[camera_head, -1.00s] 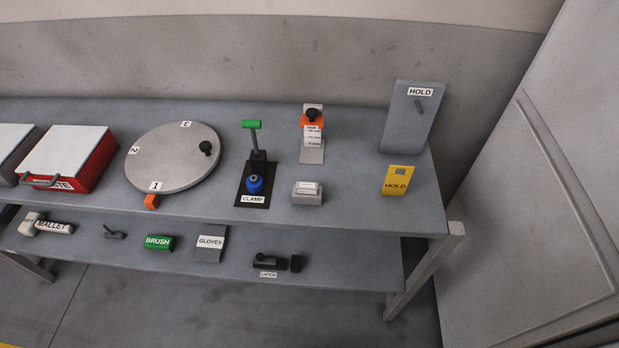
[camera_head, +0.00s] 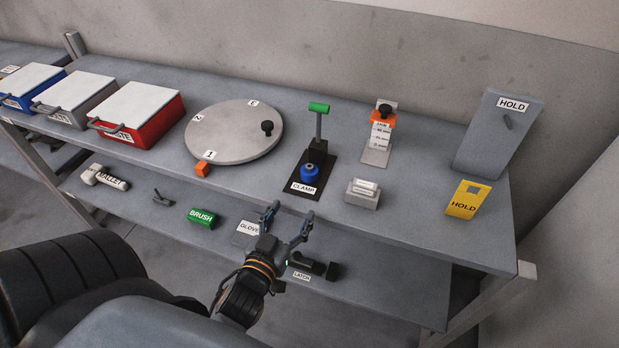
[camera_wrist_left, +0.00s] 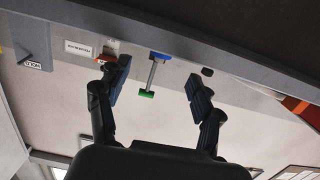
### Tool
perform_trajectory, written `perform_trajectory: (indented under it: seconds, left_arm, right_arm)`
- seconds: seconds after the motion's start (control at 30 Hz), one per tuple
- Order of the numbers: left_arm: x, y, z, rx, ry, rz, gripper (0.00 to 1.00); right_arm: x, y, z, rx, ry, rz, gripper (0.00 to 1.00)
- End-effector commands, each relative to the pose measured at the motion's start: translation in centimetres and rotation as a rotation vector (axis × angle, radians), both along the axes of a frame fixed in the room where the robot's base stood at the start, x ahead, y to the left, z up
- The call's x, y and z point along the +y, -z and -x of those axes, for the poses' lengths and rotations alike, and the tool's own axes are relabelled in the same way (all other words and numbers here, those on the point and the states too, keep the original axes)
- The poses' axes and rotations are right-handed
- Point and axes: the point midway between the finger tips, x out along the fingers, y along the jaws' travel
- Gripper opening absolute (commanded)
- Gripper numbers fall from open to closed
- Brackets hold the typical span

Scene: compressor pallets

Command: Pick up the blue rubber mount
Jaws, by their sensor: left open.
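The blue rubber mount (camera_head: 312,173) sits on the black base of the clamp (camera_head: 321,148), on the top of the bench, below the clamp's green handle. My left gripper (camera_head: 288,216) is open and empty, in front of the bench edge, lower and a little left of the mount in the head view. It is apart from the mount. In the left wrist view, seen upside down, the open fingers (camera_wrist_left: 158,76) frame the green-tipped clamp handle (camera_wrist_left: 147,94), with a small blue patch of the mount (camera_wrist_left: 161,56) beyond. My right gripper is not in view.
The round turntable (camera_head: 234,132) is left of the clamp, with an orange block (camera_head: 202,169) at its front. A small grey block (camera_head: 362,194) and an orange-topped stand (camera_head: 378,145) are to the right. The lower shelf (camera_head: 385,293) juts out beneath, holding several tools.

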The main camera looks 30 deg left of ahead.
Motion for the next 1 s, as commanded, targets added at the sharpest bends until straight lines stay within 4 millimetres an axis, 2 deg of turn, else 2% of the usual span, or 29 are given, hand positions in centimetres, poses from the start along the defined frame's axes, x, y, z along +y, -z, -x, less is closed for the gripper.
perform_trajectory:
  seconds: [0.1, 0.23, 0.5, 0.77, 1.0]
  left_arm:
    - [0.6, -1.9, 0.0, -0.04, -0.013, -0.014, 0.66]
    - [1.0, -2.6, -1.5, -0.053, -0.013, -0.016, 0.66]
    - [2.2, -2.2, -6.5, -0.049, -0.013, -0.018, 0.66]
    - [2.7, -1.9, -8.5, -0.047, -0.014, -0.015, 0.66]
    - [3.5, -1.3, -11.8, -0.048, -0.014, -0.016, 0.66]
  right_arm:
    - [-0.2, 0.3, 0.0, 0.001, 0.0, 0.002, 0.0]
    - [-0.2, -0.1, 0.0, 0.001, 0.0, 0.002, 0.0]
    - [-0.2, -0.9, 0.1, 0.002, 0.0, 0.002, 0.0]
    - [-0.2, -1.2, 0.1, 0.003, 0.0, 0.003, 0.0]
    - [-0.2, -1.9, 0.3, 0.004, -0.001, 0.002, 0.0]
